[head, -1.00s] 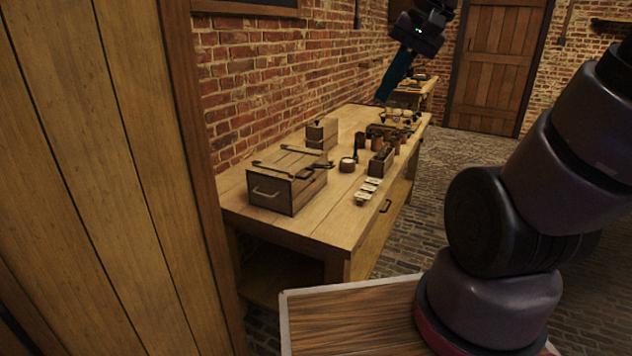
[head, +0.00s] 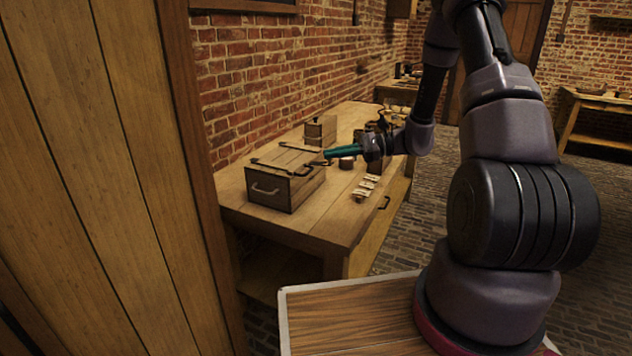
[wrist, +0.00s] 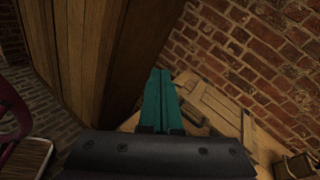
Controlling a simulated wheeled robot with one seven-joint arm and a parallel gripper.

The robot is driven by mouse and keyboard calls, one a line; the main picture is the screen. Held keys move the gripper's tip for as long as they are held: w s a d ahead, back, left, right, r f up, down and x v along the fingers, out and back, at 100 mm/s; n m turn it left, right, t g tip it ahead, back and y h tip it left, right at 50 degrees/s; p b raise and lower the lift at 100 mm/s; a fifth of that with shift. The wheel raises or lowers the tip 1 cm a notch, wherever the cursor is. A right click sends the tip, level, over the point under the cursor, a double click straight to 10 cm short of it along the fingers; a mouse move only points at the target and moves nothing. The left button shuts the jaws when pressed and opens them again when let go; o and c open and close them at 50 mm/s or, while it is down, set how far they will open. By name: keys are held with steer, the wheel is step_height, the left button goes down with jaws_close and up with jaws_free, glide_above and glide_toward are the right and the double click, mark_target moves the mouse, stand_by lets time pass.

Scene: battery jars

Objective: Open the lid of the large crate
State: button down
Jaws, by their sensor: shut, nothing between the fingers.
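The large wooden crate (head: 268,187) stands at the near left end of the workbench, with its lid (head: 287,160) lying shut. The lid has dark metal straps, and a metal handle is on the front face. A dark fitting (head: 318,163) sticks out at the lid's right edge. My gripper (head: 328,153) has teal fingers pressed together, empty, with the tips close to that edge; I cannot tell whether they touch. In the wrist view the shut fingers (wrist: 160,75) point forward, and the crate (wrist: 222,104) lies to their right, partly hidden.
A smaller wooden box (head: 320,130) stands behind the crate by the brick wall. A wooden panel (head: 110,150) fills the left side.

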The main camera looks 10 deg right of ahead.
steer(key=w+d+f+m+t, duration=0.1)
steer(key=f+m+t, duration=0.1)
steer(key=f, duration=0.4)
steer(key=w+d+f+m+t, duration=0.2)
steer(key=f+m+t, duration=0.1)
steer(key=f, duration=0.3)
steer(key=w+d+f+m+t, duration=0.1)
steer(key=d+f+m+t, duration=0.1)
steer(key=f, duration=0.4)
steer(key=shift+w+f+m+t+h, duration=0.1)
steer(key=shift+w+m+t+h, duration=0.15)
steer(key=shift+m+t, duration=0.7)
steer(key=shift+a+f+m, duration=0.1)
steer(key=shift+m, duration=0.25)
steer(key=shift+g, duration=0.25)
steer(key=x, duration=0.9)
steer(key=shift+w+a, duration=0.15)
steer(key=shift+w, duration=0.05)
steer(key=shift+w+a+r, duration=0.15)
steer(key=shift+a+r, duration=0.05)
steer(key=shift+r, duration=0.85)
steer(key=shift+w+a+r, duration=0.15)
steer(key=shift+r, duration=0.85)
steer(key=shift+r+h, duration=0.1)
steer(key=shift+h, duration=0.15)
